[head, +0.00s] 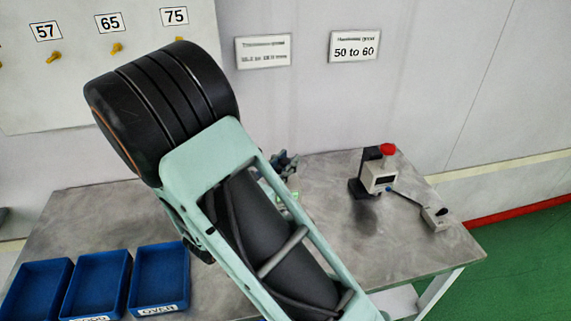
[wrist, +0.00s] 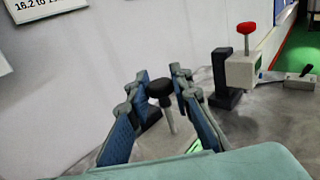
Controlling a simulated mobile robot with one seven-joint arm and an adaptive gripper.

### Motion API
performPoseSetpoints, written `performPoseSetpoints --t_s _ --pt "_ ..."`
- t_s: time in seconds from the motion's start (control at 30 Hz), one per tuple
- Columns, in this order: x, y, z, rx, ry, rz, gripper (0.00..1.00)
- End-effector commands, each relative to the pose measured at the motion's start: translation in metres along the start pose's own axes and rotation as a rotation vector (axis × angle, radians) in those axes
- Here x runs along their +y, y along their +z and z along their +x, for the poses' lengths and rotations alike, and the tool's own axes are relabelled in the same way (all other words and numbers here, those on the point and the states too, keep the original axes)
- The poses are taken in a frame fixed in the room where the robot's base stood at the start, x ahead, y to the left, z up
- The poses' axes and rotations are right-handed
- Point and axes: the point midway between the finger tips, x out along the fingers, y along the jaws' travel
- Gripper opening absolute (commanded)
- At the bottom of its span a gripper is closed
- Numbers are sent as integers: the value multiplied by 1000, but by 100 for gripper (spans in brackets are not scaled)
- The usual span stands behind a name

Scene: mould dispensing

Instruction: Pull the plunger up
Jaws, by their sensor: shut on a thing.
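In the head view my gripper (head: 284,164) shows only partly behind my arm, over the metal table (head: 330,185). The plunger cannot be made out there.
A grey device with a red knob (head: 387,149) and black stand is on the table to the right, cabled to a small box (head: 435,218). Several blue trays (head: 98,284) are at front left. A wall with signs (head: 355,48) rises behind.

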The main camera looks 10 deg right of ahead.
Motion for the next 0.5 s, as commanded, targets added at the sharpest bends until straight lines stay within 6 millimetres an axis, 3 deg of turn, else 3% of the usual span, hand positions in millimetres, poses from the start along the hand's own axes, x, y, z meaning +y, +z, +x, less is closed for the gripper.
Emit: performPoseSetpoints --t_s 0.3,0.33,0.5 --pt "0 4 0 -1 0 1 0" --pt "0 4 0 -1 0 1 23" --pt "0 4 0 -1 0 1 37"
